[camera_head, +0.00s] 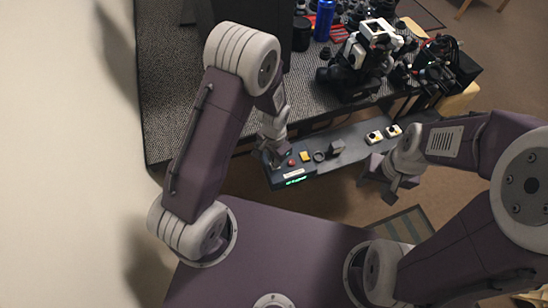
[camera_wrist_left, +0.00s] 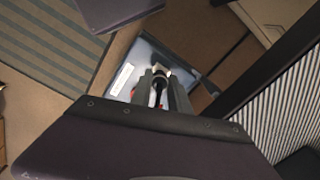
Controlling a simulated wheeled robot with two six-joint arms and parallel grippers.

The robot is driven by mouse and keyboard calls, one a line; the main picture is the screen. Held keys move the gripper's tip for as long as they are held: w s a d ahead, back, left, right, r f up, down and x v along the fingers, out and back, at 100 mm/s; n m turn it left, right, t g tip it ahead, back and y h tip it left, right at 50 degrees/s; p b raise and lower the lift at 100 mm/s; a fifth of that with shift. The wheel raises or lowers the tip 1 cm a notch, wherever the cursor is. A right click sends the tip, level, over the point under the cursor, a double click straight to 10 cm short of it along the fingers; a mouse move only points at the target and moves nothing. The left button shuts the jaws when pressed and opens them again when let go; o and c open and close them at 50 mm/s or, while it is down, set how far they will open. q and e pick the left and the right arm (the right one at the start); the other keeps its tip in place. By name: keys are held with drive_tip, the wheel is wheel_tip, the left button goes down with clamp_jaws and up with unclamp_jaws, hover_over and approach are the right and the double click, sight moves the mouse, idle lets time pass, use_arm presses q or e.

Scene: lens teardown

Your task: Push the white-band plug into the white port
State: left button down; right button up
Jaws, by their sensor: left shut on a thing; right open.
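My left gripper (camera_head: 268,157) is at the left end of a grey panel (camera_head: 352,150). In the left wrist view its two fingers (camera_wrist_left: 159,90) are shut on a small dark plug (camera_wrist_left: 157,92) with a pale part near its tip, seemingly the white-band plug. The plug is over or at the panel face, which has a white label (camera_wrist_left: 121,79). I cannot tell whether it touches the panel. The white port cannot be made out, and the fingers hide part of the panel. My right gripper (camera_head: 383,187) is open and empty, in front of the panel's right part.
The panel carries a red button (camera_head: 291,162), a yellow block (camera_head: 305,156), a dark ring (camera_head: 319,156), a grey block (camera_head: 337,147) and two pale-framed parts (camera_head: 374,137) at right. Behind, a patterned table (camera_head: 200,60) holds a blue bottle (camera_head: 324,20) and dark equipment.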

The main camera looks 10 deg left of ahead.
use_arm(q)
drive_tip(key=shift+f+b, duration=0.45)
drive_tip(key=shift+f, duration=0.2)
idle(0.3)
drive_tip(key=c, duration=1.2)
unclamp_jaws()
drive_tip(key=shift+o, duration=0.2)
drive_tip(key=shift+r, duration=0.1)
wheel_tip(320, 180, up, 9)
drive_tip(key=shift+p, duration=0.95)
